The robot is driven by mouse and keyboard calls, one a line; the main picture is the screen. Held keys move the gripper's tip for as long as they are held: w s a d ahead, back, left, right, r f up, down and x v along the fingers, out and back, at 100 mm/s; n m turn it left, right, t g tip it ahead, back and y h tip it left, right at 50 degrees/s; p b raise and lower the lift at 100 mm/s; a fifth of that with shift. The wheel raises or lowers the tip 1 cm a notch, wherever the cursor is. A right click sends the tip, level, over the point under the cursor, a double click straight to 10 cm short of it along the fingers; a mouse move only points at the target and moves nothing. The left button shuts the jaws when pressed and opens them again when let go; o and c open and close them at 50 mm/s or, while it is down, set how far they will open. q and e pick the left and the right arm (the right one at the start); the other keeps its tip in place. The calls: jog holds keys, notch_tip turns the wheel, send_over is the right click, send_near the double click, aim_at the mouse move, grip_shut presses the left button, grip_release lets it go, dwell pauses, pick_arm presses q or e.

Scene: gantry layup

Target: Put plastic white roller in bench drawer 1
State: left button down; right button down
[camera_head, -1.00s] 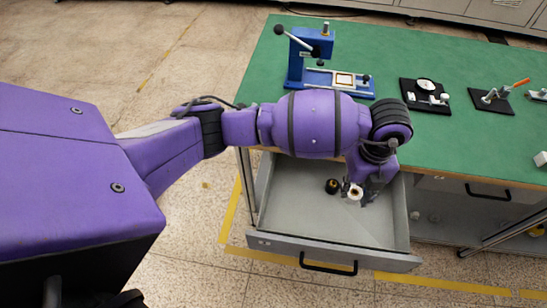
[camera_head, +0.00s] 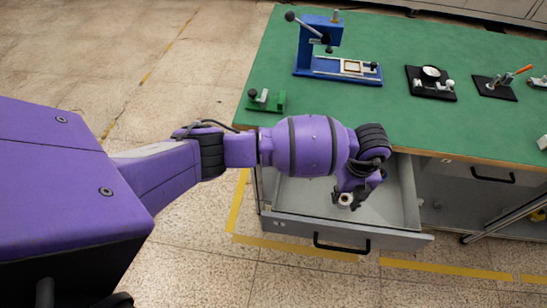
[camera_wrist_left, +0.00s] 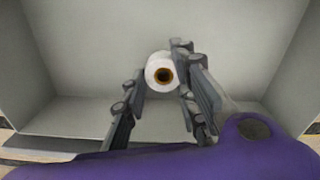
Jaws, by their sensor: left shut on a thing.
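The plastic white roller (camera_head: 345,199) is a short white cylinder with a brown-ringed dark hole in its end. My left gripper (camera_head: 350,203) is shut on it, inside the outline of the open grey drawer (camera_head: 300,195). In the left wrist view the roller (camera_wrist_left: 158,62) sits between the tips of the two fingers (camera_wrist_left: 165,82), with the drawer's pale inside (camera_wrist_left: 80,60) around and behind it. I cannot tell whether the roller touches the drawer floor. My arm hides the back part of the drawer. My right gripper is not in view.
The green bench top (camera_head: 420,125) carries a blue press (camera_head: 320,50), a small green fixture (camera_head: 266,100) and a black gauge stand (camera_head: 430,83). A shut drawer (camera_head: 480,172) is to the right. Open floor lies left and in front.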

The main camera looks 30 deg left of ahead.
aim_at(344, 197)
pick_arm(q)
notch_tip(344, 197, down, 2)
jog(key=shift+f, duration=0.25)
jog(key=shift+w, duration=0.1)
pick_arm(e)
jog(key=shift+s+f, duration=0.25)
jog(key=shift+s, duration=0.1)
pick_arm(q)
jog(key=shift+f, duration=0.15)
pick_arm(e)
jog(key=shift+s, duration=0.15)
pick_arm(q)
jog(key=c, duration=1.4)
grip_release()
notch_tip(344, 197, up, 12)
jog(key=p, duration=0.1)
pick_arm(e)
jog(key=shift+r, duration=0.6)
